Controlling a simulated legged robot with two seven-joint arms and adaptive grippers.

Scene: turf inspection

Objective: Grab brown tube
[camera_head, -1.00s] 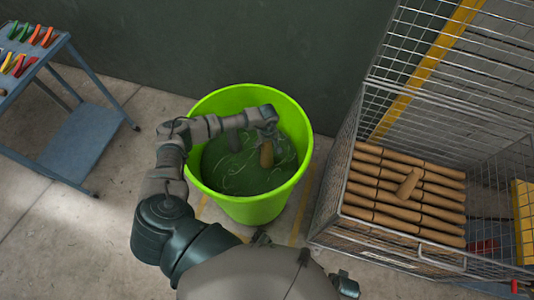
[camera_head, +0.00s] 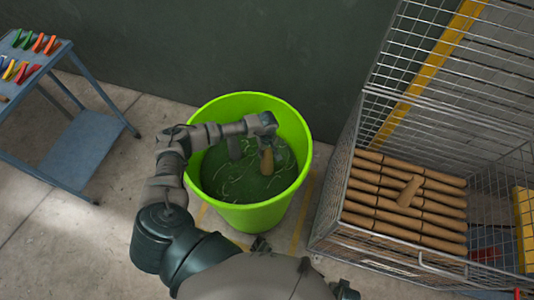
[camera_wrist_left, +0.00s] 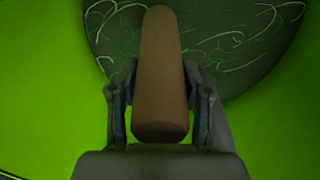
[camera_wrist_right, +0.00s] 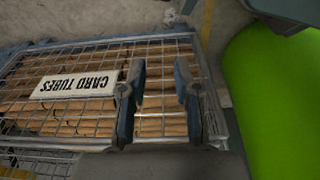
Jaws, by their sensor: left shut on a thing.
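A brown tube (camera_head: 267,162) is inside the green bin (camera_head: 243,217), over its dark, pale-streaked bottom. My left gripper (camera_head: 266,139) reaches over the bin from the left and is shut on the upper part of the tube. In the left wrist view the tube (camera_wrist_left: 160,75) lies between the two fingers, pointing away from the wrist. I cannot tell whether its far end touches the bottom. My right gripper (camera_wrist_right: 158,88) is open and empty, with its fingers in front of the wire cage (camera_wrist_right: 75,137).
The wire cage (camera_head: 345,193) to the right of the bin holds rows of brown tubes (camera_head: 400,212), one lying crosswise on top. In the right wrist view its label (camera_wrist_right: 73,85) reads "CARD TUBES". A blue cart (camera_head: 85,150) with coloured items stands at the left. A wall rises behind the bin.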

